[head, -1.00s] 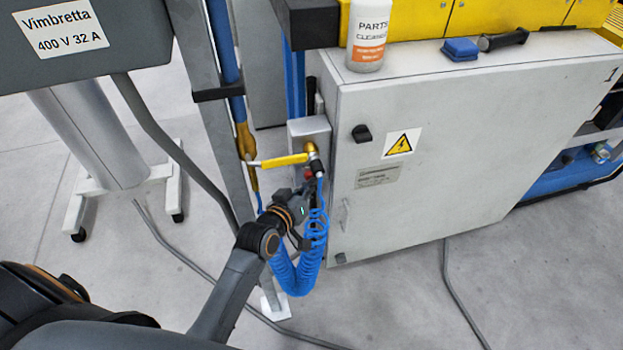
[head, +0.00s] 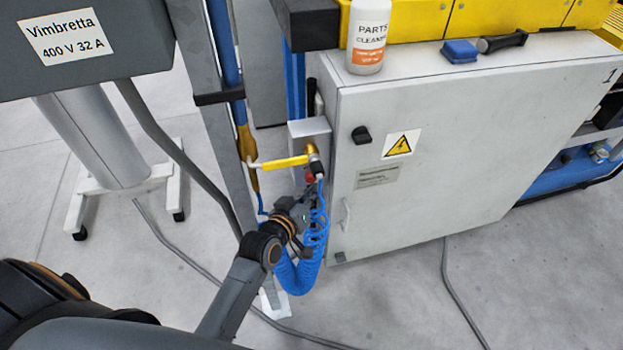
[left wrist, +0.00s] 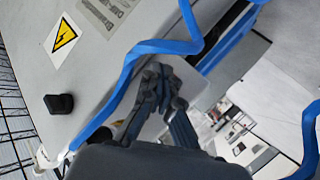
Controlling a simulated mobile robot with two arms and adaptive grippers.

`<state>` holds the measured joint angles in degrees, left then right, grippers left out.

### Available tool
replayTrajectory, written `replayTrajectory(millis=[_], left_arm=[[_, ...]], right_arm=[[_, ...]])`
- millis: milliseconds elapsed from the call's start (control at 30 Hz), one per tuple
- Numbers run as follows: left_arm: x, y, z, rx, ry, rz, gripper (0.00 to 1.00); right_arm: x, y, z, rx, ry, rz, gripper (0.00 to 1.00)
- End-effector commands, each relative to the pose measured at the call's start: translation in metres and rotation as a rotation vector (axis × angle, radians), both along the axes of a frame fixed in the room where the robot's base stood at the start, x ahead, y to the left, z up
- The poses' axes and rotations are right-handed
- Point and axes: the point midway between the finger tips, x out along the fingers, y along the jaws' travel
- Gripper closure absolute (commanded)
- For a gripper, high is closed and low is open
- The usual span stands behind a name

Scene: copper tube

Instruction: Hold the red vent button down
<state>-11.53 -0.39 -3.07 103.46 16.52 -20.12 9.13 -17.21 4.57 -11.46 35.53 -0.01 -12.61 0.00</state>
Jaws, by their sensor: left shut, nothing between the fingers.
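The red vent button (head: 310,178) is a small red spot below the yellow-handled valve (head: 312,153) on the left side of the grey cabinet. My left gripper (head: 305,196) is just below the button in the head view, partly behind the coiled blue hose (head: 318,225). Its fingers are shut and empty. The left wrist view shows the closed fingertips (left wrist: 158,78) near a pale surface, with the blue hose crossing close by. The red button cannot be made out there. Contact between fingertips and button cannot be told. My right gripper is out of view.
The yellow lever (head: 283,161) points left from the valve. The grey cabinet (head: 440,150) carries a parts cleaner bottle (head: 369,38), a blue block (head: 460,50) and a dark-handled tool (head: 503,41). A grey post (head: 205,110) stands left of the valve.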

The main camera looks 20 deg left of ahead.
Motion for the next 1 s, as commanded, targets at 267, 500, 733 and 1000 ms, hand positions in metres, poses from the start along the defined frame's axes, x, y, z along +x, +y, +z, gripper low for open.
replayTrajectory(millis=[267,500,733,1000], left_arm=[[-0.015,-0.01,0.002,-0.002,0.002,0.0,1.0],[-0.035,-0.024,0.002,-0.002,0.002,0.0,1.0],[-0.042,-0.028,0.0,-0.001,0.0,0.0,1.0],[-0.041,-0.028,0.0,-0.001,0.0,-0.001,1.0]], right_arm=[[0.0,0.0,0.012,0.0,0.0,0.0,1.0],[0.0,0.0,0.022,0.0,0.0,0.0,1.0],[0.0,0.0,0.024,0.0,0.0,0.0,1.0],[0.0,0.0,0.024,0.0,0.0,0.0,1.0]])
